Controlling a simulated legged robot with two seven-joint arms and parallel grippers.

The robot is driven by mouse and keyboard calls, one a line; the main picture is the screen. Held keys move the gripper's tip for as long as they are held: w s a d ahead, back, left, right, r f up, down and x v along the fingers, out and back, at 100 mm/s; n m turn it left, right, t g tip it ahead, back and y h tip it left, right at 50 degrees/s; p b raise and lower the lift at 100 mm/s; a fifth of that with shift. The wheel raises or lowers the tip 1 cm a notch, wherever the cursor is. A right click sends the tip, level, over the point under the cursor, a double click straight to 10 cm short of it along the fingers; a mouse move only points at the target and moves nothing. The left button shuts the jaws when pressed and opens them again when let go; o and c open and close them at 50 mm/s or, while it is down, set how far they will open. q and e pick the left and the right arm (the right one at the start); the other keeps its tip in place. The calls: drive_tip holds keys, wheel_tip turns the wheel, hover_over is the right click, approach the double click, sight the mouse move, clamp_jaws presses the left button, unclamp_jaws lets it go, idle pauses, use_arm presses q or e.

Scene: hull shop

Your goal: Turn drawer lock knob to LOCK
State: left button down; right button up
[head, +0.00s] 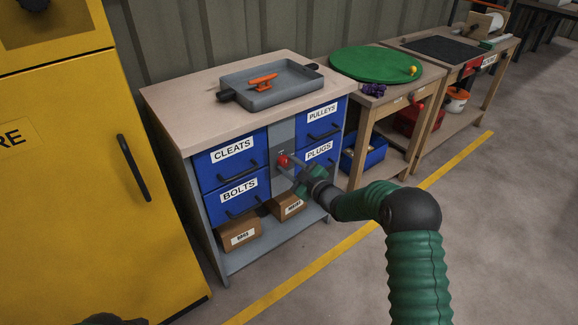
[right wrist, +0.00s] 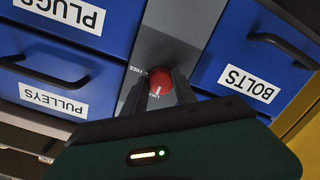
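The red lock knob (head: 284,160) sits on the grey strip between the blue drawers of the workbench; it also shows in the right wrist view (right wrist: 160,81). A white mark on it points toward the lower edge of that picture. My left gripper is not in view; only a dark shape shows at the bottom left edge.
Drawers labelled CLEATS (head: 232,158), BOLTS, PULLEYS and PLUGS have protruding handles around the knob. A grey tray (head: 270,97) with an orange cleat lies on top. A yellow cabinet (head: 75,190) stands left. Floor at right is clear.

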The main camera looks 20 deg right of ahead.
drive_tip(key=o, duration=0.4)
drive_tip(key=shift+f, duration=0.3)
drive_tip(key=shift+o, duration=0.2)
drive_tip(key=shift+r, duration=0.15)
drive_tip(key=shift+s+d+r, duration=0.1)
drive_tip(key=p+v, duration=0.6)
drive_tip(key=v, duration=1)
drive_tip(key=shift+s, duration=0.3)
drive_tip(key=shift+d, duration=0.1)
